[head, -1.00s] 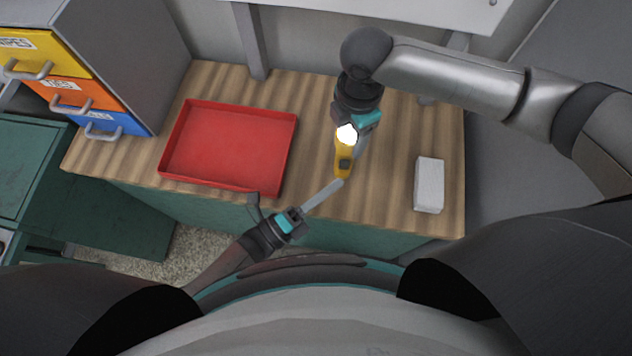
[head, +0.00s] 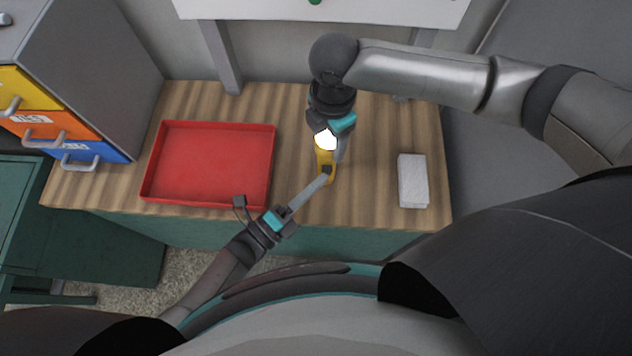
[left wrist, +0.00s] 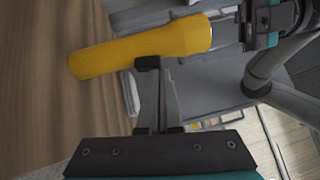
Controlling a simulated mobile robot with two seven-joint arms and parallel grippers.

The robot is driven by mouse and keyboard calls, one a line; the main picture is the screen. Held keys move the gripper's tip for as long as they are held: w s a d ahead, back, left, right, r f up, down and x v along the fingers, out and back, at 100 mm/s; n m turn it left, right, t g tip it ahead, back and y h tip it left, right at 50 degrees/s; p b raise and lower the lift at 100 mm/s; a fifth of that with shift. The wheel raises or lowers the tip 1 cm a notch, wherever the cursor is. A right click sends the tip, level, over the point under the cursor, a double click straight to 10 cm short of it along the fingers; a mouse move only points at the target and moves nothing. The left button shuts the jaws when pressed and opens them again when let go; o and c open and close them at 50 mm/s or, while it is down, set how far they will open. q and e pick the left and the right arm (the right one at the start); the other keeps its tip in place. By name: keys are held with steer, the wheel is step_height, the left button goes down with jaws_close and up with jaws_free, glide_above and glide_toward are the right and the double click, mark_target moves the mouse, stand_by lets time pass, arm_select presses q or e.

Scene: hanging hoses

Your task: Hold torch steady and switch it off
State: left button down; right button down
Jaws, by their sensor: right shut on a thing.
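The yellow torch (head: 324,158) is held upright over the wooden counter, its lit head glowing white just under my right gripper. My right gripper (head: 331,138) is shut on the torch near its glowing end. My left gripper (head: 327,173) reaches up from the lower left, its fingers together and empty, with the tips at the torch's lower body. The left wrist view shows the yellow torch body (left wrist: 140,50) with my dark left fingertip (left wrist: 147,63) at its edge. The fingertip hides the switch area, and I cannot tell whether it presses.
A red tray (head: 210,165) lies on the counter (head: 290,100) to the left. A white block (head: 413,182) lies on the right. A cabinet with yellow, orange and blue drawers (head: 85,85) stands at the far left. The counter between tray and block is otherwise clear.

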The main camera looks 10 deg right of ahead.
arm_select(q)
steer(key=shift+w+r+n, duration=0.2)
steer(key=shift+r+n, duration=0.05)
steer(key=shift+n, duration=0.05)
steer(key=shift+f, duration=0.1)
steer(key=s+a+r, duration=0.2)
steer(key=s+a, duration=0.6)
steer(key=a, duration=0.1)
steer(key=shift+s+a+r, duration=0.25)
steer(key=shift+s+r, duration=0.1)
steer(key=shift+s, duration=0.05)
